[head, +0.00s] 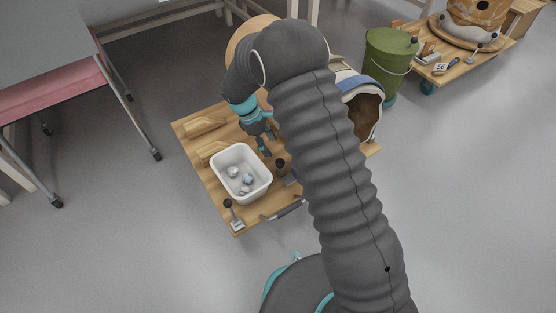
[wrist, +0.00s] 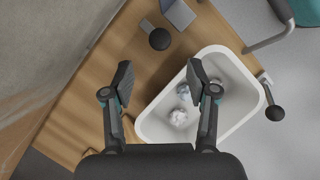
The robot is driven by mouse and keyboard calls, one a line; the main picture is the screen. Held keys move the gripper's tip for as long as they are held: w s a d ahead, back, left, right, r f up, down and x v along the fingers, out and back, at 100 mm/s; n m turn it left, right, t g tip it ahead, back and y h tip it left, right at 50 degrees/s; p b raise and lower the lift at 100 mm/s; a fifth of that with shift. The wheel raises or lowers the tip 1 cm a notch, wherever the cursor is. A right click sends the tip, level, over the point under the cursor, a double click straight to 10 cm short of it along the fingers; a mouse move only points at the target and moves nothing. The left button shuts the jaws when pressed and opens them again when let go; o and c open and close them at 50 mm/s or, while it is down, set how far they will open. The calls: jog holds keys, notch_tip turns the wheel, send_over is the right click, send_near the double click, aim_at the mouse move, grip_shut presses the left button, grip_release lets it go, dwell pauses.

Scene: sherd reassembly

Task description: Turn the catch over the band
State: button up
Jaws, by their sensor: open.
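My gripper (head: 264,143) points down over the wooden board, beside the white tub. In the wrist view its two fingers (wrist: 160,78) are apart with nothing between them. A black ball knob (wrist: 159,39) shows just beyond the fingertips, by a grey-blue block (wrist: 180,12); the knob also shows in the head view (head: 281,165). A second black knob (wrist: 275,113) is on a metal piece at the tub's far side, and it shows in the head view (head: 228,203). I cannot tell which piece is the catch, and no band is clearly seen. My arm hides part of the board.
The white tub (head: 217,170) holds several small pale pieces. Wooden wedges (head: 205,126) lie on the board (head: 185,124). A broken vessel (head: 366,104) stands behind my arm. A green bucket (head: 388,55) and another trolley (head: 500,50) are at upper right. Floor at lower left is clear.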

aim_at(279, 161)
jog(key=b+x, duration=0.1)
jog(key=x, duration=0.7)
jog(key=shift+f, duration=0.15)
grip_shut()
